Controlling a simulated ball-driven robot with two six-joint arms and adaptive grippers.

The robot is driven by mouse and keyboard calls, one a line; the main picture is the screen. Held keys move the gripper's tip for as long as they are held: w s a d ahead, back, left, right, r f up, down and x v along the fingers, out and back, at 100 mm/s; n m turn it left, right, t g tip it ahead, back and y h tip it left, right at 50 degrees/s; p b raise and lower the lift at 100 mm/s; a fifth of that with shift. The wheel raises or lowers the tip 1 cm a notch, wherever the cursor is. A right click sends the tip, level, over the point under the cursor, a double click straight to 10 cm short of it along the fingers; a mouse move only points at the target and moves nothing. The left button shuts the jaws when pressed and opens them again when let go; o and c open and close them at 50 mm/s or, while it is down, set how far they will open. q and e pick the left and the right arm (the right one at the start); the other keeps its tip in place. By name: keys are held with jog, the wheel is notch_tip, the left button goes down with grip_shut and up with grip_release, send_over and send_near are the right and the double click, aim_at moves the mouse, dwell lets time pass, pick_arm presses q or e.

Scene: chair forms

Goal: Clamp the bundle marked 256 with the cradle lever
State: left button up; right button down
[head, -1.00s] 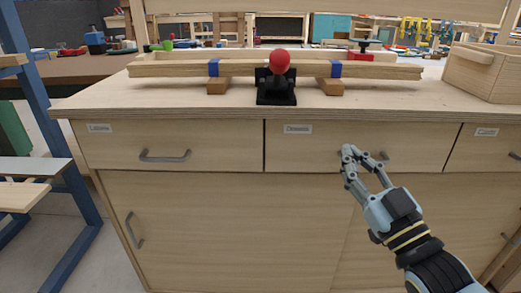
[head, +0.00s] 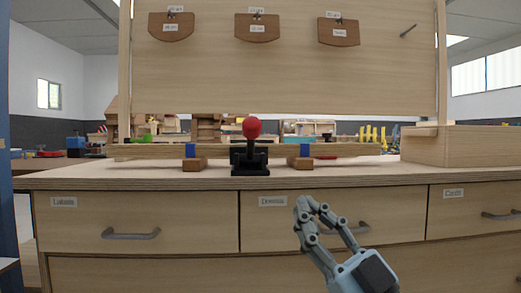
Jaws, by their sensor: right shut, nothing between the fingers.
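The bundle (head: 145,152) is a set of long pale wooden strips with two blue bands, lying across two wooden blocks on the bench top. No mark 256 can be read on it. The cradle lever (head: 252,128) has a red ball knob and stands upright on a black base at the bundle's middle, in front of it. Whether it presses on the bundle is unclear. My right gripper (head: 306,205) is shut and empty, in front of the middle drawer, below and right of the lever. My left gripper is out of view.
The wooden bench top (head: 365,177) is clear at the front. A wooden box (head: 470,146) stands at its right end. Drawers with grey handles (head: 131,234) are below. A board with hanging brown tags (head: 257,28) rises behind.

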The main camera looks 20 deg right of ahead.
send_near(253, 135)
jog(key=w+r, duration=0.1)
jog(key=x, duration=0.4)
jog(key=shift+w+a+r, duration=0.1)
jog(key=shift+a+r, duration=0.05)
jog(key=shift+a, duration=0.05)
jog(key=shift+w+a+r+p, duration=0.15)
jog(key=shift+w+r+p, duration=0.2)
jog(key=shift+w, duration=0.1)
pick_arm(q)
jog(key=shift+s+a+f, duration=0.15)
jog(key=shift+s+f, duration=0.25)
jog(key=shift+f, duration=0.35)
pick_arm(e)
jog(key=shift+w, duration=0.1)
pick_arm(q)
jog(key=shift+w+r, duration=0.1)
